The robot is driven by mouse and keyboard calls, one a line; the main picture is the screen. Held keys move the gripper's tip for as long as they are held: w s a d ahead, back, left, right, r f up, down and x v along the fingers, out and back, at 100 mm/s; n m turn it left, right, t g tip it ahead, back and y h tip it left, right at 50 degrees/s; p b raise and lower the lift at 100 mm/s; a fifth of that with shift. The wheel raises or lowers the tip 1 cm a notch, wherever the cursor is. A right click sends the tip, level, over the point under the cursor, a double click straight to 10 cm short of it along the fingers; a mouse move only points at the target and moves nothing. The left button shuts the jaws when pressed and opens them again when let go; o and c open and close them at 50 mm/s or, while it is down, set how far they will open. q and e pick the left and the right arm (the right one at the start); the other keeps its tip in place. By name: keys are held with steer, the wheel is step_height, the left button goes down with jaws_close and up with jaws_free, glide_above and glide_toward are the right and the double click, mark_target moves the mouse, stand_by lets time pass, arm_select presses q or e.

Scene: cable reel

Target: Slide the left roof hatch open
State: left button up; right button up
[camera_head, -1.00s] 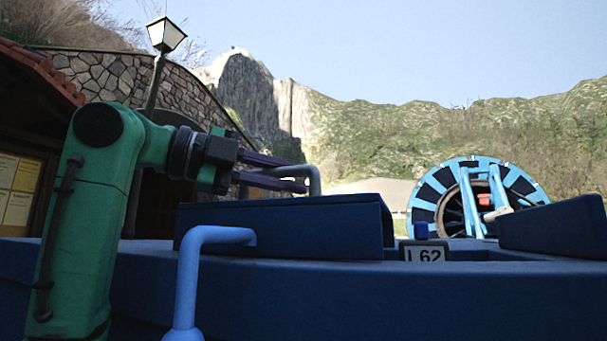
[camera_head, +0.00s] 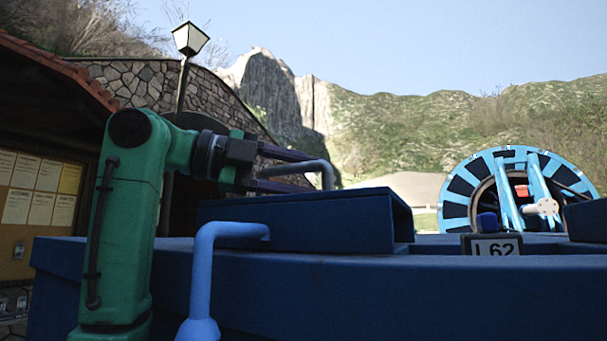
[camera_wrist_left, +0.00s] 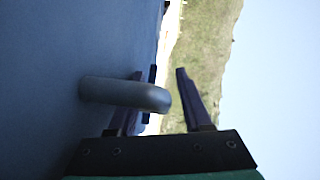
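The left roof hatch (camera_head: 305,224) is a dark blue raised cover on the blue roof (camera_head: 400,290). A grey bent handle (camera_head: 327,175) stands up from behind it. The handle also shows in the left wrist view (camera_wrist_left: 125,94), reaching in front of one finger and into the space between them. My left gripper (camera_head: 308,171) is at this handle with its two dark fingers apart, one on each side of it. In the left wrist view the fingers (camera_wrist_left: 160,80) are spread, and finger contact with the handle cannot be told. My right gripper is not in view.
A number plate marked L62 (camera_head: 492,245) and a second blue hatch (camera_head: 588,220) lie to the right. A light blue pipe (camera_head: 205,270) rises in front. A blue cable reel (camera_head: 515,192) stands behind. A stone wall and notice board (camera_head: 42,190) are at left.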

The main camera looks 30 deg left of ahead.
arm_select(q)
steer(key=v, duration=1.4)
steer(key=shift+a, duration=0.2)
steer(key=shift+s, duration=0.1)
